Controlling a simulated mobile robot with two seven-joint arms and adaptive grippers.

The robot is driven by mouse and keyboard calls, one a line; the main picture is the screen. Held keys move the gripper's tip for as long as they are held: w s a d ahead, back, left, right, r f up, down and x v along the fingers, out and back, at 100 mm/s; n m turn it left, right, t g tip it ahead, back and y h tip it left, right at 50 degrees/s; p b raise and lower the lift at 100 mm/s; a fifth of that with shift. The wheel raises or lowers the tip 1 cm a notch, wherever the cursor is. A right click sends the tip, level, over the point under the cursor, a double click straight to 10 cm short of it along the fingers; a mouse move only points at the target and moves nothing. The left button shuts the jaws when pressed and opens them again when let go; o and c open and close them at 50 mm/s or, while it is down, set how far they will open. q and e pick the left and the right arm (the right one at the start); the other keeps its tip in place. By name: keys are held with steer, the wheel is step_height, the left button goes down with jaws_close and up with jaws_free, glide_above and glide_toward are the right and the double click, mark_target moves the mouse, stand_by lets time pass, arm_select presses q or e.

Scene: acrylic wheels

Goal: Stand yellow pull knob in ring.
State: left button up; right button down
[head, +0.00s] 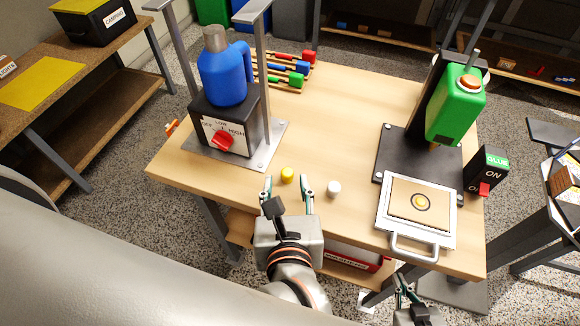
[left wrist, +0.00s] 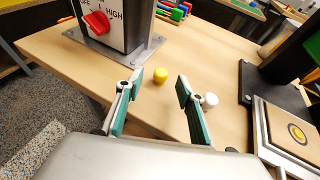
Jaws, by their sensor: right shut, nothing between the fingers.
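The yellow pull knob (head: 287,174) stands on the wooden table near its front edge. It also shows in the left wrist view (left wrist: 160,74), lined up with the gap between the fingers, a little past the tips. My left gripper (head: 288,183) is open and empty, its fingers pointing toward the knob. I cannot tell its exact height over the table. The ring (head: 421,202) is a small yellow and dark circle on a tan square plate (head: 404,190) in a white handled tray (head: 384,226) at the right. My right gripper (head: 412,285) is shut and empty, low at the bottom edge.
A white knob (head: 334,188) stands just right of my left gripper. A dispenser with a blue jug (head: 223,75) and red dial stands at the left. A green glue machine (head: 455,105) stands behind the tray, with a switch box (head: 486,170) beside it.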

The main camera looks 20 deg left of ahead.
mark_target(287, 175)
arm_select(q)
steer(key=shift+x, duration=3.15)
steer(key=shift+d+f, duration=0.15)
steer(key=c, duration=0.9)
